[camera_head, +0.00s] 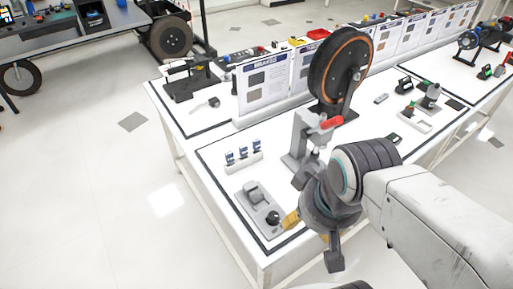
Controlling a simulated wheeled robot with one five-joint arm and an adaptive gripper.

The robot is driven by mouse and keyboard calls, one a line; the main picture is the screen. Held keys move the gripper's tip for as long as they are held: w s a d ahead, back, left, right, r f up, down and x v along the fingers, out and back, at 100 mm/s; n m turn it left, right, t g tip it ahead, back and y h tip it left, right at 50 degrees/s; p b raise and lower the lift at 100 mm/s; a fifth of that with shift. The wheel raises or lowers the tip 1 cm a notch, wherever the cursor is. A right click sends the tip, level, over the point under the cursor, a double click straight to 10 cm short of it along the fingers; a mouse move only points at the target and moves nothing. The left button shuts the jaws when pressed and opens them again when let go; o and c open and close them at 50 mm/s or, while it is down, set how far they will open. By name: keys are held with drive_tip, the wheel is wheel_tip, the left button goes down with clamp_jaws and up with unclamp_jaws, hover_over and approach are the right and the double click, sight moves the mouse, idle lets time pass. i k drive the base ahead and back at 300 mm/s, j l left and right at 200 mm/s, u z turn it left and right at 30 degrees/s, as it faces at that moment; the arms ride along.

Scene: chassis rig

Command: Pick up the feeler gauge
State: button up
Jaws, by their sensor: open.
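My gripper (316,221) is above the near part of the white worktable, with its fingers spread apart. A small yellow piece (291,219) shows at the gripper's left side; I cannot tell whether it is part of the gripper or a thing beyond it. I cannot clearly make out the feeler gauge. A small grey item (381,98) lies flat towards the back right, and another small light item (213,102) lies on the left section; both are too small to identify. My gripper and arm hide part of the tabletop.
A grey plate with a block and black knob (272,217) lies just left of my gripper. A white holder with blue-topped pieces (243,159) is behind it. Information boards (264,84) divide the table.

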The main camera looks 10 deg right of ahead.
sight(256, 143)
drive_tip(key=j+u, duration=0.35)
drive_tip(key=j, duration=0.85)
drive_tip(key=i+j+u, duration=0.35)
drive_tip(key=i+j, duration=0.25)
drive_tip(key=i+l+u, duration=0.45)
drive_tip(key=i+l, duration=0.2)
drive_tip(key=i, duration=0.1)
